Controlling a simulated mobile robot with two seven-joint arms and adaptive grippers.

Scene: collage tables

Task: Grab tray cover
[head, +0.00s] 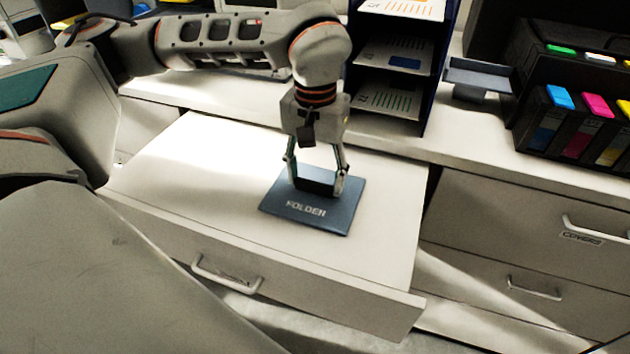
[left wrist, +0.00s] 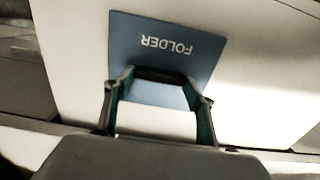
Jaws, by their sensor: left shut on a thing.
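A dark blue flat cover marked FOLDER (head: 335,217) is at the open drawer (head: 210,160) in the head view. My left gripper (head: 317,188) points down and is shut on a dark raised part of the cover. In the left wrist view the cover (left wrist: 150,30) shows upside down, with the left gripper's fingers (left wrist: 160,95) at either side of its dark raised part. Whether the cover touches the drawer surface I cannot tell. My right gripper is in neither view.
A drawer labelled COVERS (head: 500,215) is closed at the right. A dark shelf rack with paper sheets (head: 395,60) stands on the counter behind. Ink cartridges (head: 570,125) in a black holder are at the far right. The pale drawer surface around the cover is clear.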

